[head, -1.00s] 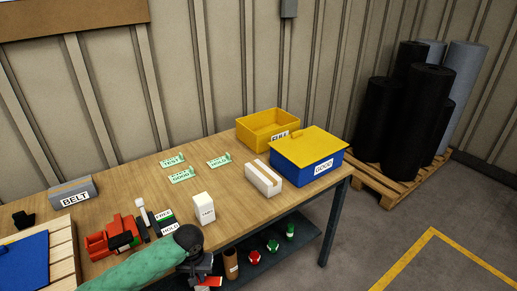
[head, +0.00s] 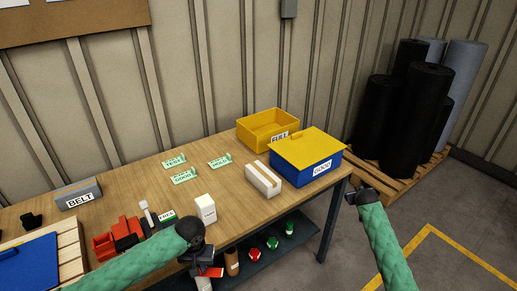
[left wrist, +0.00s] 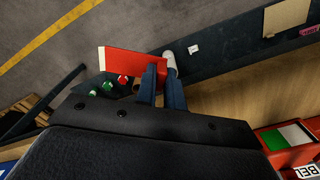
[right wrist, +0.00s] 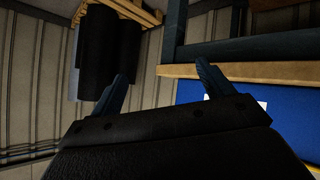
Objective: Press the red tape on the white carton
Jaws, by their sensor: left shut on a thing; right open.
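The white carton (head: 263,181) lies on the right part of the bench, with a tan strip along its top. My left gripper (head: 206,264) is at the bench's front edge, to the left of and nearer than the carton. It is shut on a flat red piece (head: 211,272), which looks like the red tape. In the left wrist view the red piece (left wrist: 122,62) sticks out past the fingers (left wrist: 161,82). My right gripper (head: 354,196) is beyond the bench's right end, empty and apart from the carton. In the right wrist view its fingers (right wrist: 162,76) are spread open.
A blue bin (head: 305,168) with a yellow lid stands right behind the carton, beside a yellow bin (head: 262,126). A small white box (head: 206,209) stands left of the carton. Green tags (head: 183,176) lie behind. Bare wood (head: 230,190) shows between box and carton.

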